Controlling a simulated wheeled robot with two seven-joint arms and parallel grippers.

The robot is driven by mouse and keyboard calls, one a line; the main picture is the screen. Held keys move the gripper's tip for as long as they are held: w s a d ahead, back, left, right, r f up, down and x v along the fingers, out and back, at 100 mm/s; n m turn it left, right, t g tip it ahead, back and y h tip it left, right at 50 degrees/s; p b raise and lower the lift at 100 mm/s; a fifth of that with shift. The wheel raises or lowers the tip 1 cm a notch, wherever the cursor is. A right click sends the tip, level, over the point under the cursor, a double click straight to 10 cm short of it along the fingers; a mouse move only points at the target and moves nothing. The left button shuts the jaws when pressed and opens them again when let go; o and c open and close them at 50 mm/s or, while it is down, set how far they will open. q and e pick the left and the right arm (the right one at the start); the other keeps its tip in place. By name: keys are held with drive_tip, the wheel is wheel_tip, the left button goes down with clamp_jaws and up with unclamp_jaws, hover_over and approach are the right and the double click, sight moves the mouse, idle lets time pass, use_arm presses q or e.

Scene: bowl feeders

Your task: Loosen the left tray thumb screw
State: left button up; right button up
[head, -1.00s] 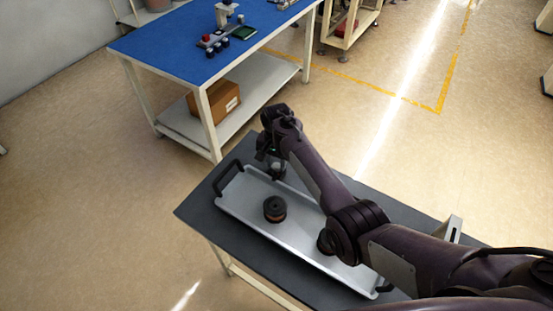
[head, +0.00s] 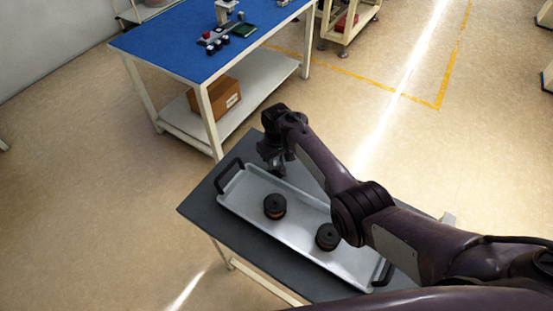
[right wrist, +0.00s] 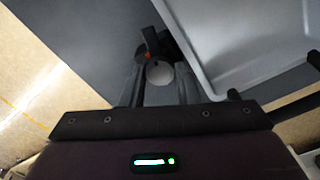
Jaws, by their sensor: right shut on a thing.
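The silver tray (head: 240,203) lies on a dark table, and its edge fills the upper right of the right wrist view (right wrist: 245,65). In the right wrist view, the gripper (right wrist: 159,88) is shut on a pale round knob (right wrist: 160,73), which looks like the left tray thumb screw. A dark piece with an orange part (right wrist: 151,40) lies just beyond the knob. The knob is hidden in the head view. My left gripper is out of view.
Two dark round spools (head: 275,206) (head: 327,237) stand on the tray. The dark tabletop (head: 208,205) is clear left of the tray. A blue-topped bench (head: 175,45) with small parts stands behind, with a cardboard box (head: 222,97) on its lower shelf.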

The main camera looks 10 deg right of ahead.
sight(276, 164)
drive_tip(key=shift+n, duration=0.9)
drive_tip(key=o, duration=1)
drive_tip(key=shift+c, duration=0.2)
drive_tip(key=shift+r, duration=0.15)
wheel_tip(276, 164, up, 7)
drive_tip(key=shift+f, duration=0.1)
drive_tip(key=shift+r, duration=0.4)
